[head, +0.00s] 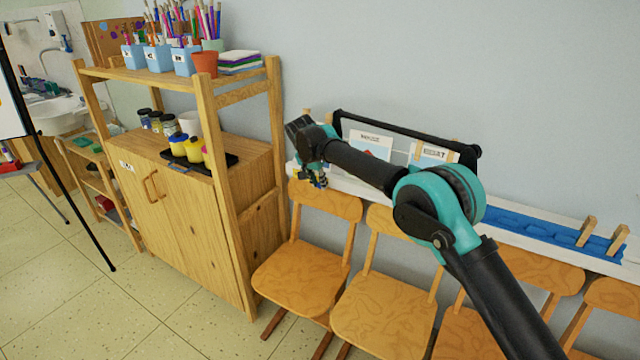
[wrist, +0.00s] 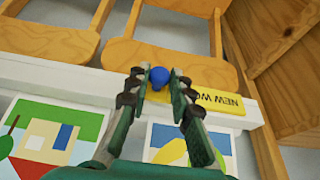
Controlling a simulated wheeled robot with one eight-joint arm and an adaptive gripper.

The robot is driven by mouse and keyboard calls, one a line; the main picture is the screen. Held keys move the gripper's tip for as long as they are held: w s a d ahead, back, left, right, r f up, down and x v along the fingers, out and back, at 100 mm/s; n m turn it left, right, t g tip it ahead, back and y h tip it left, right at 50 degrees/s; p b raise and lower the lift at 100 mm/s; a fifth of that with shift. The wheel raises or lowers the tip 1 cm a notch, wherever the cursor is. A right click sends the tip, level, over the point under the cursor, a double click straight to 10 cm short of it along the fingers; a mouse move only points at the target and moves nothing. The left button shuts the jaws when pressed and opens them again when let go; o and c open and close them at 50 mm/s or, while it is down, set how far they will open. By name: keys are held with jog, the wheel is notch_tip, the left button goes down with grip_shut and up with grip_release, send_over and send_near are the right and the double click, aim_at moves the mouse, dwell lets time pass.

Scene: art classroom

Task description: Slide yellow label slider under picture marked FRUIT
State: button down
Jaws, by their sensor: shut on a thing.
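The yellow label slider (wrist: 217,101) lies along the white ledge (wrist: 60,76) in the wrist view, with a blue knob (wrist: 159,77). My gripper (wrist: 156,80) is shut on the knob, one finger on each side. Two pictures show below the ledge in the wrist view: a house-like picture (wrist: 40,135) at left and one with a yellow shape (wrist: 178,147), partly behind the right finger. In the head view my gripper (head: 318,178) is at the ledge's left end.
Wooden chairs (head: 301,268) stand in a row against the ledge. A wooden shelf cabinet (head: 205,200) with jars and brush pots stands close to the left of my gripper. A blue strip (head: 525,221) and wooden pegs (head: 587,231) are on the ledge at right.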

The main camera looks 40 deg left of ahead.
jog(key=shift+a+r, duration=0.1)
jog(key=shift+a, duration=0.1)
jog(key=c, duration=1.4)
grip_release()
jog(key=shift+o, duration=0.2)
jog(key=v, duration=1.1)
jog(key=shift+s+r, duration=0.3)
jog(key=shift+r, duration=0.05)
jog(key=shift+s+d, duration=0.1)
